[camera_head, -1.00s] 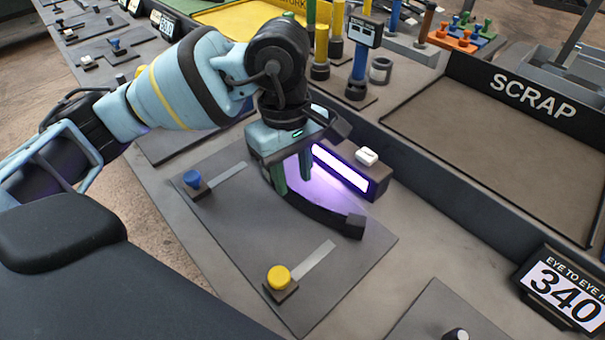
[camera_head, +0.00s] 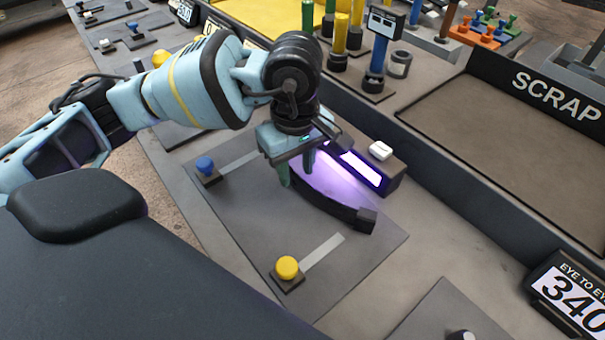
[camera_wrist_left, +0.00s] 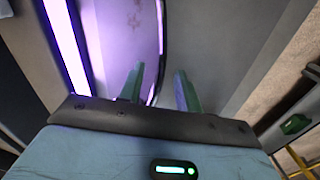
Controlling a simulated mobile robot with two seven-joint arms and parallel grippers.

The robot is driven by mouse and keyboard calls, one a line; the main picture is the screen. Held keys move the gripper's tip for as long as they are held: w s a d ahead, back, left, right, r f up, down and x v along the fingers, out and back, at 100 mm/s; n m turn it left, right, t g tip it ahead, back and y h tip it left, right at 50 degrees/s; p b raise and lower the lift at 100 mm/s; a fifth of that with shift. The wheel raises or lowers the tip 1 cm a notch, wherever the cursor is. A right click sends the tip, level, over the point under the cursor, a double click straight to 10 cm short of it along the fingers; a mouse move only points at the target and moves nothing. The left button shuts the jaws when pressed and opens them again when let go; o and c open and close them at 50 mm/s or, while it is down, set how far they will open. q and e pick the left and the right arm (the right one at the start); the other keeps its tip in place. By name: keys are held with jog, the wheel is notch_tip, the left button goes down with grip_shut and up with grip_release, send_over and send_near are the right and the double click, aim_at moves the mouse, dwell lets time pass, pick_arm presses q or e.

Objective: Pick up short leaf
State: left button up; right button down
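A short dark leaf (camera_head: 335,208), a curved bar with a block at its right end, lies on a grey plate beside a glowing purple light bar. Its far-left end is hidden behind my left gripper. My left gripper (camera_head: 297,172) is over that left part, fingers pointing down and apart. In the left wrist view the left gripper (camera_wrist_left: 160,90) has its two green fingers spread, and a thin dark curved edge, seemingly the leaf (camera_wrist_left: 162,40), runs between them. I cannot tell whether a finger touches it. My right gripper is not in view.
The grey plate (camera_head: 240,215) carries a blue knob (camera_head: 205,165) and a yellow knob (camera_head: 287,268). The light bar's housing (camera_head: 385,165) stands close behind the leaf. A scrap tray (camera_head: 480,135) lies to the right, a 340 display (camera_head: 568,292) at lower right.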

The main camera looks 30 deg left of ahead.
aim_at(296, 173)
pick_arm(q)
jog(key=shift+a+f, duration=0.1)
jog(key=shift+f, duration=1.35)
grip_shut()
jog(key=shift+r, duration=0.1)
jog(key=shift+r, duration=0.15)
jog(key=shift+w+r, duration=0.1)
jog(key=shift+r, duration=0.25)
notch_tip(296, 173, up, 9)
